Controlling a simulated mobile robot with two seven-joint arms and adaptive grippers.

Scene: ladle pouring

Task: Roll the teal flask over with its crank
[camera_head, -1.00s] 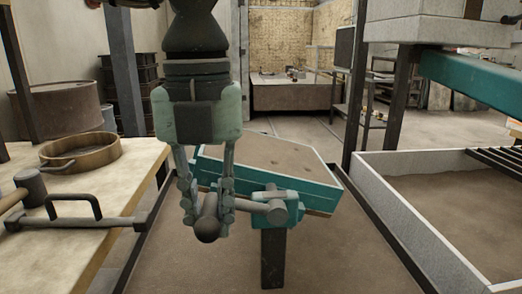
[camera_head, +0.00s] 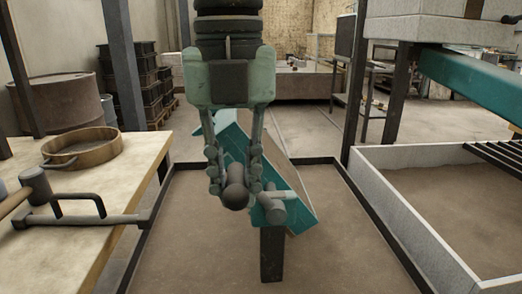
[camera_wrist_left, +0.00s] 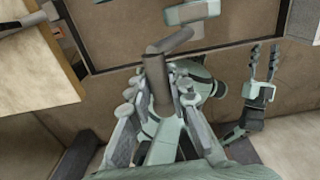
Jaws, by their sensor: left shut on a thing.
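The teal flask (camera_head: 228,139) is a shallow teal box mounted over a dark post (camera_head: 271,255) in the middle of the head view. It is tilted steeply, its right side low. Its crank (camera_head: 272,205) faces me at the front. My left gripper (camera_head: 234,185) is shut on the crank's dark round handle (camera_head: 236,198), to the left of the crank's hub. The wrist view also shows the handle (camera_wrist_left: 160,88) between the left fingers. My right gripper (camera_wrist_left: 262,72) shows at the right of the wrist view, its fingers apart and empty. My left gripper hides part of the flask.
A wooden bench (camera_head: 130,183) at left bears a round sieve (camera_head: 82,150), a mallet (camera_head: 35,185) and a dark handled bar (camera_head: 75,219). A pale-walled sand bin (camera_head: 412,235) stands at right. Dark rails edge the sandy floor around the post.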

